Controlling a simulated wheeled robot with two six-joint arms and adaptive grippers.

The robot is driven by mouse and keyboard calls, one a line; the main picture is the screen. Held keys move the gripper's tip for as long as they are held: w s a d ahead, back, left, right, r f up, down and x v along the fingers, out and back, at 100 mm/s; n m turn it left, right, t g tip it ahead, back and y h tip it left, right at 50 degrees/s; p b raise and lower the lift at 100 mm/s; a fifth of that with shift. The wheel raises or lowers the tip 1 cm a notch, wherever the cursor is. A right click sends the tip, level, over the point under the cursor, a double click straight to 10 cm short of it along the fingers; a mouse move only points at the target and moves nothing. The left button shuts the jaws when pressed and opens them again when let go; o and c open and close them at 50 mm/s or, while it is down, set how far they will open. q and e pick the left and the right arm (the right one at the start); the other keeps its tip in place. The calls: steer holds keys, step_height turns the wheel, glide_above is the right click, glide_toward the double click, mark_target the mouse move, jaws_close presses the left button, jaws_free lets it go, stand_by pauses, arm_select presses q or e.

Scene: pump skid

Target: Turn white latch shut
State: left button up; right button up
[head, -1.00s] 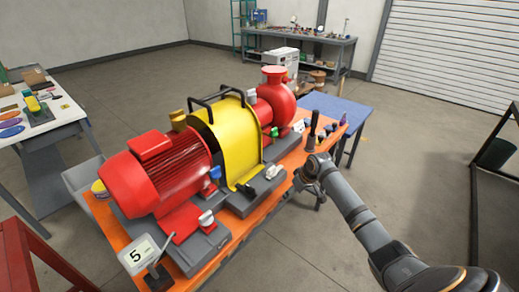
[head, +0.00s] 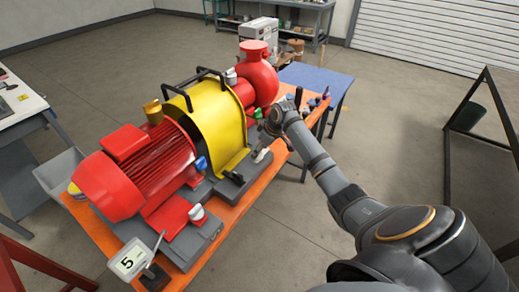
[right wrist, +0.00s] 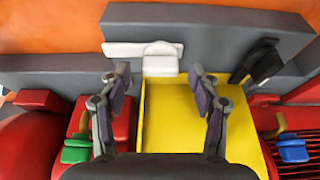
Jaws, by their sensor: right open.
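The white latch (head: 262,155) sits on the grey base at the near edge of the yellow guard (head: 215,122). In the right wrist view the white latch (right wrist: 160,60) shows a flat plate with a short block on it, just ahead of and between my fingertips. My right gripper (right wrist: 159,78) is open and empty, one finger on each side of the latch block and apart from it. In the head view my right gripper (head: 273,123) is over the skid edge, close beside the latch. My left gripper is out of view.
A black latch (right wrist: 258,66) lies to the right in the wrist view. Green (right wrist: 76,150) and blue (right wrist: 292,149) handles flank the guard.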

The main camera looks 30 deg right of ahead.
steer(key=shift+w+a+f, duration=0.1)
steer(key=shift+f, duration=0.3)
jaws_close()
